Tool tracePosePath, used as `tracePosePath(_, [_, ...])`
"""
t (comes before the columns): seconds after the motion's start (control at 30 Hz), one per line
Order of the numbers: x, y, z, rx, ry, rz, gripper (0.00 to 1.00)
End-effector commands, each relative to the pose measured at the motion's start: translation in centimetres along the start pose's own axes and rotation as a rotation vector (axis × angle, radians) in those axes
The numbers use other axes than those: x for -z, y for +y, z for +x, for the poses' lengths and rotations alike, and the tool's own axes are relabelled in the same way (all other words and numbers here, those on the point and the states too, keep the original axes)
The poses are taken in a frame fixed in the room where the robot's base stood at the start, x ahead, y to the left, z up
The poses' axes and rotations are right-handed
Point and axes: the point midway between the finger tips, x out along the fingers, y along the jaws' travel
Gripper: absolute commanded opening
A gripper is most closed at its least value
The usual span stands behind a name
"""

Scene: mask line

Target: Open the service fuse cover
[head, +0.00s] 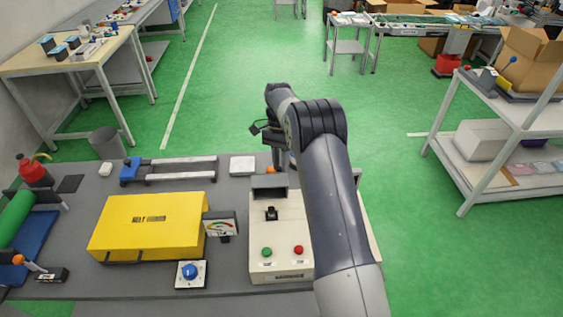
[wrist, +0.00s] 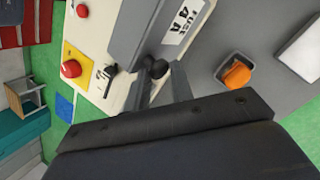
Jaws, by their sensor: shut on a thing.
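The service fuse cover (wrist: 150,30) is a grey plate with a white label reading FUSE 4A, at the top of the wrist view. A small black round knob (wrist: 158,67) sits at its near edge. My gripper (wrist: 161,80) is shut on this knob, one finger on each side. In the head view my gripper is mostly hidden behind my arm, near the far end of the cream control box (head: 282,245). I cannot tell from these views how far the cover is open.
The box has a black switch (head: 271,213), a green button (head: 267,252) and a red button (head: 298,250). A small gauge (head: 221,227) and a yellow case (head: 150,225) stand to its left. An orange piece (wrist: 237,75) in a grey holder is beside my gripper.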

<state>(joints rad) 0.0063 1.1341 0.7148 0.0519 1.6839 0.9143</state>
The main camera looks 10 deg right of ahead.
Motion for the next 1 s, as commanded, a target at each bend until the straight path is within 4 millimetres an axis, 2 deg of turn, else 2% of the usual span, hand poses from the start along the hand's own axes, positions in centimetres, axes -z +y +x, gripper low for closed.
tracePosePath(0.03, [-0.01,-0.47,1.15,-0.021,-0.025,-0.002,0.0])
tracePosePath(0.07, [0.06,-0.55,1.23,-0.029,-0.032,-0.002,0.0])
tracePosePath(0.97, [0.63,-1.33,1.5,-0.095,-0.096,-0.004,0.0])
tracePosePath(1.0, [0.62,-1.33,1.5,-0.095,-0.096,-0.004,0.24])
